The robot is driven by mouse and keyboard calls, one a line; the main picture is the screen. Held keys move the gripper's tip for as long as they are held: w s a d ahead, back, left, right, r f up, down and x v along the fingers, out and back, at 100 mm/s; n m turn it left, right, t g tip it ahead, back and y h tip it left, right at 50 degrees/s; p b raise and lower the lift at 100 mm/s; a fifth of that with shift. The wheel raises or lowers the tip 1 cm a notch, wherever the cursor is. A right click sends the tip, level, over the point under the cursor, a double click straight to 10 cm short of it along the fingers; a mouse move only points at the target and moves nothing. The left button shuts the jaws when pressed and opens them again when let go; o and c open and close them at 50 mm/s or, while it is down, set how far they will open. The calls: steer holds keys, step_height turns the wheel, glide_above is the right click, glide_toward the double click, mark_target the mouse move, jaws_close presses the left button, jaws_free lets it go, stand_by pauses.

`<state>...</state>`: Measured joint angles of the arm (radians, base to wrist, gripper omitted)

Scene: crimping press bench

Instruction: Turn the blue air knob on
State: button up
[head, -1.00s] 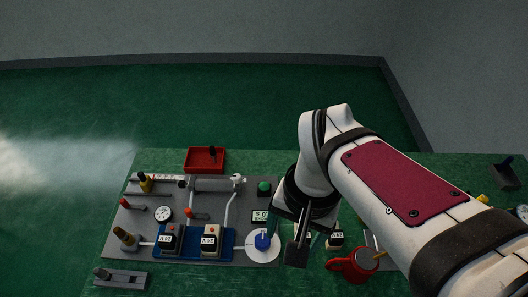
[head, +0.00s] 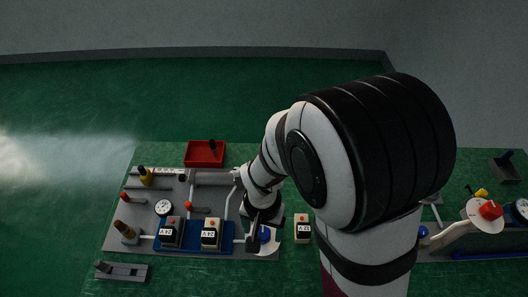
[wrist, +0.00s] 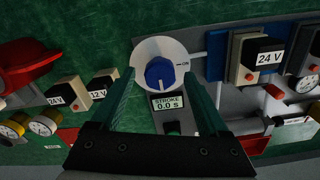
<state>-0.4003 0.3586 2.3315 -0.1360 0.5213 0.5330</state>
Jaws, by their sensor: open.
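The blue air knob (wrist: 159,72) sits on a round white dial (wrist: 145,50) with a mark reading ON at its right in the wrist view. My gripper (wrist: 158,78) is open, its two green fingers on either side of the knob in that view. I cannot tell whether they touch it or how far above it they are. In the head view, the knob (head: 266,236) shows partly, just below my gripper (head: 260,222), which hides part of the dial.
A stroke display reading 0.0 s (wrist: 168,102) lies beside the dial. A 24 V module (wrist: 262,58) stands to its right on a blue base. A red tray (head: 205,153) stands behind the panel.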

jaws_close()
stand_by(0.4)
steer(key=shift+n, duration=0.3)
steer(key=n, duration=0.3)
steer(key=shift+n, duration=0.3)
steer(key=n, duration=0.4)
steer(key=shift+n, duration=0.3)
steer(key=n, duration=0.4)
steer(key=shift+n, duration=0.3)
steer(key=shift+s+n, duration=0.1)
steer(key=shift+n, duration=2.1)
